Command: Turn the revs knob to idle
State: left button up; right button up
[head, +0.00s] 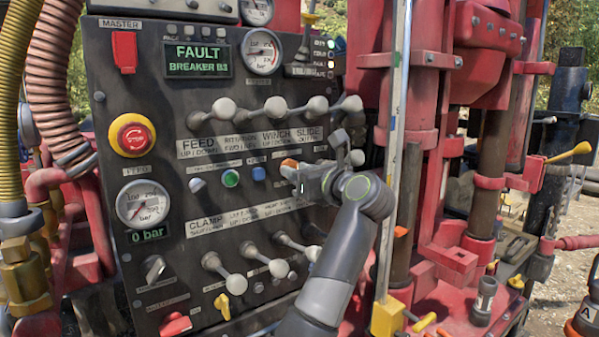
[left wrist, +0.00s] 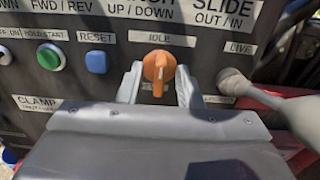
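The orange revs knob (left wrist: 159,68) sits on the dark panel under an IDLE label (left wrist: 166,40), in the middle of the left wrist view. Its narrow grip stands nearly upright, with its lower end pointing down. In the head view only a bit of the orange knob (head: 289,163) shows past my gripper. My left gripper (left wrist: 158,82) is open, with one finger on each side of the knob and small gaps between. In the head view the left gripper (head: 300,178) is at the panel. My right gripper is not in view.
A green button (left wrist: 51,57) and a blue RESET button (left wrist: 96,62) are left of the knob. A grey lever (left wrist: 255,88) is close on the right. Lever rows stand above and below in the head view. A red emergency stop (head: 132,136) is at the left.

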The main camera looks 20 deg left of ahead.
pick_arm(q)
jog(key=b+v, duration=0.9)
jog(key=v, duration=0.8)
jog(key=shift+d+b, duration=0.2)
jog(key=shift+b, duration=0.2)
jog(key=shift+s, duration=0.1)
